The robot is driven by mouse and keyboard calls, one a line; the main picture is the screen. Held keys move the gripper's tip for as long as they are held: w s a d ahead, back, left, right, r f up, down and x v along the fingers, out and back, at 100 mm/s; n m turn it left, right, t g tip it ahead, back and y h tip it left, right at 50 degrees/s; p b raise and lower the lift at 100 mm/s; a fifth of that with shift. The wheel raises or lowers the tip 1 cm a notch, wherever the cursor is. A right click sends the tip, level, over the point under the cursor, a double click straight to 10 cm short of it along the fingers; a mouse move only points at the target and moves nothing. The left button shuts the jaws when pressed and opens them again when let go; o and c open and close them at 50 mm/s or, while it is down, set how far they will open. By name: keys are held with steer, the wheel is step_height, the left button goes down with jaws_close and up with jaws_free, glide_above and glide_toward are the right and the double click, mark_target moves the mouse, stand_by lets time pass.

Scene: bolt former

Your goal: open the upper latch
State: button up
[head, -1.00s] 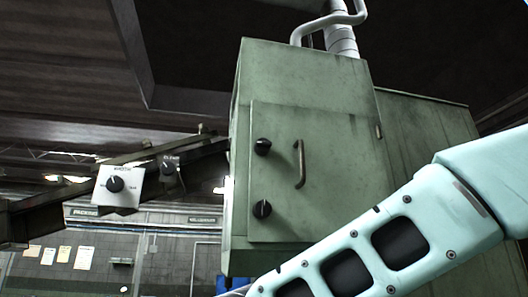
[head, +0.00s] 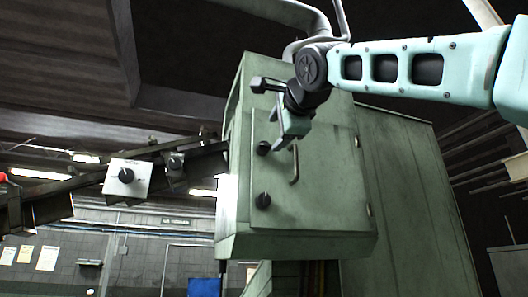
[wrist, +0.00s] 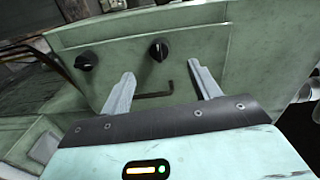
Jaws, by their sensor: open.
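The upper latch is a black knob (head: 263,148) at the left edge of the green cabinet door (head: 325,200). In the wrist view the upper latch (wrist: 158,50) appears between and beyond my fingertips. The lower latch (head: 262,200) is a similar black knob below it; it also shows in the wrist view (wrist: 87,60), left of the fingers. My gripper (head: 282,138) is just right of the upper latch in the head view. In the wrist view my gripper (wrist: 162,69) is open with nothing between its fingers. The door looks shut.
A bent door handle (head: 295,163) sticks out right of the latches, and lies between my fingers in the wrist view (wrist: 155,95). A white control box with a dial (head: 128,180) stands left of the cabinet. A pipe (head: 280,12) runs above.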

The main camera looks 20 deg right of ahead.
mark_target(266, 145)
steer(key=w+p, duration=0.4)
steer(key=w, duration=0.4)
steer(key=shift+w+r, duration=0.15)
steer(key=shift+r, duration=0.05)
steer(key=shift+f+n+p, duration=0.1)
steer(key=shift+n+p, duration=0.3)
steer(key=shift+n, duration=0.2)
steer(key=n+p, duration=0.1)
steer(key=n, duration=0.1)
steer(key=shift+s+n, duration=0.2)
steer(key=shift+n, duration=0.2)
steer(key=shift+w+n+p, duration=0.15)
steer(key=shift+n+p, duration=0.55)
steer(key=shift+n, duration=0.1)
steer(key=shift+f+n+b, duration=0.25)
steer(key=shift+n+b, duration=0.25)
steer(key=shift+n, duration=0.1)
steer(key=n, duration=0.4)
steer(key=shift+r, duration=0.1)
